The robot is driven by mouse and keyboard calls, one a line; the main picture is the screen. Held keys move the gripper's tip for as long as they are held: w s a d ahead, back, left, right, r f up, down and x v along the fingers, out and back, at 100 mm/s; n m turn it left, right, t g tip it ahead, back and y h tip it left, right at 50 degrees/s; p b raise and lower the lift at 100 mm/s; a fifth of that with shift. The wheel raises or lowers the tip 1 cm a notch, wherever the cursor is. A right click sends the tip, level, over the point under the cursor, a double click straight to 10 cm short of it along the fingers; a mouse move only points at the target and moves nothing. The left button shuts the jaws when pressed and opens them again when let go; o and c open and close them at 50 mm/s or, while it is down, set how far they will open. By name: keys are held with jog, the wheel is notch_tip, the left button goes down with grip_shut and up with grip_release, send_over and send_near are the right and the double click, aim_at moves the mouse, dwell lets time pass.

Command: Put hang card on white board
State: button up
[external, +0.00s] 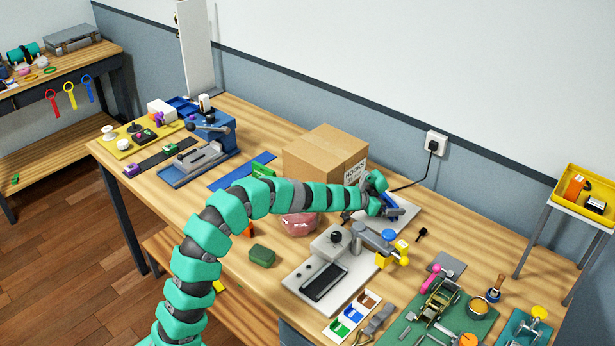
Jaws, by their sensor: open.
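My gripper (388,207) is at the end of the teal arm, over a flat whitish plate (405,222) right of the cardboard box. It is open. Something blue shows at its tip; I cannot tell whether this is a jaw part or a separate thing. A tall white panel (197,50) stands upright at the back left, against the wall. A small white board (341,327) with brown, blue and green pieces lies at the front of the bench. I cannot make out which thing is the hang card.
A cardboard box (325,155) stands behind my arm. A grey machine (325,275), a yellow block (397,257) and a pink bag (299,224) are close by. A cable runs from the wall outlet (435,144) towards my gripper. Bare wood shows at right of the plate.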

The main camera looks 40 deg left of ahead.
jog(key=p+v, duration=0.2)
jog(key=v, duration=0.9)
jog(key=shift+s+a, duration=0.2)
jog(key=shift+s, duration=0.1)
jog(key=shift+r, duration=0.1)
jog(key=s+a+r+n+t+y, duration=0.1)
jog(key=s+a+r+n+y, duration=0.3)
jog(key=r, duration=0.7)
jog(key=s+a+r+m+t+y, duration=0.1)
jog(key=a+r+t, duration=0.1)
jog(key=a+r, duration=0.65)
jog(key=s+d+r, duration=0.2)
jog(key=s+r, duration=0.6)
jog(key=s+d+r+n, duration=0.1)
jog(key=s+d+r, duration=0.1)
jog(key=s+r, duration=0.6)
jog(key=shift+r, duration=0.8)
